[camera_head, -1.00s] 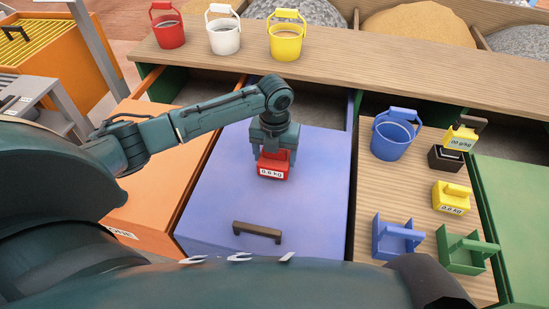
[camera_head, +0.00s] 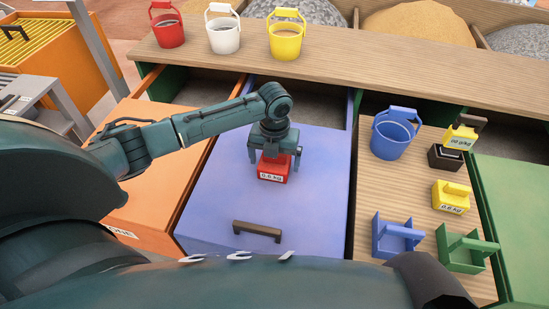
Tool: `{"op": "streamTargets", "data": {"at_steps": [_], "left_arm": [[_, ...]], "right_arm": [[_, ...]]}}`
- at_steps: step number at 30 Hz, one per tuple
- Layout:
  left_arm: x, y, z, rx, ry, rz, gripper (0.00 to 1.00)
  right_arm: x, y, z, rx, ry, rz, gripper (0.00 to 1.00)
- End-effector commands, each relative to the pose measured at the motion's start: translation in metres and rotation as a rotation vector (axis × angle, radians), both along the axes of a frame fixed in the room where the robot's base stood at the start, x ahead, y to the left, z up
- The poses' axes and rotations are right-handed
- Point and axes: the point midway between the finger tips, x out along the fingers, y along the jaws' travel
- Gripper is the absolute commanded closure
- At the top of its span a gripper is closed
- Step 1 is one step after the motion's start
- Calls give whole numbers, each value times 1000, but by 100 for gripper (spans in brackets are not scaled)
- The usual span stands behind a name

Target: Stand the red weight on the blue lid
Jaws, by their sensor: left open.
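The red weight (camera_head: 273,171), labelled 0.6 kg, stands upright on the blue lid (camera_head: 235,200), right of the lid's middle and behind its brown handle (camera_head: 257,232). My left gripper (camera_head: 274,158) is just above and around the top of the red weight. Its fingers are spread apart, one on each side, with gaps to the weight. The weight's upper part is partly hidden by the gripper. My right gripper does not show.
Red, white and yellow buckets (camera_head: 287,36) stand on the back shelf. An orange lid (camera_head: 160,190) lies left.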

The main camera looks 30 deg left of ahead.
Motion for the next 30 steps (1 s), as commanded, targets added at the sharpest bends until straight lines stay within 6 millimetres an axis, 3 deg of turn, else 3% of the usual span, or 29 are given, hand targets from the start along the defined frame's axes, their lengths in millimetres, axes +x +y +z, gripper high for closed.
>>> {"op": "streamTargets", "data": {"at_steps": [5,19,24,30], "left_arm": [[1,0,14,0,-3,1,6],[1,0,106,-1,-3,0,6],[1,0,121,-1,0,1,6],[0,0,124,0,1,1,6]], "right_arm": [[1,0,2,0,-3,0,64],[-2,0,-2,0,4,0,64],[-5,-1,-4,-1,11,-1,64],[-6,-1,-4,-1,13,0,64]]}}
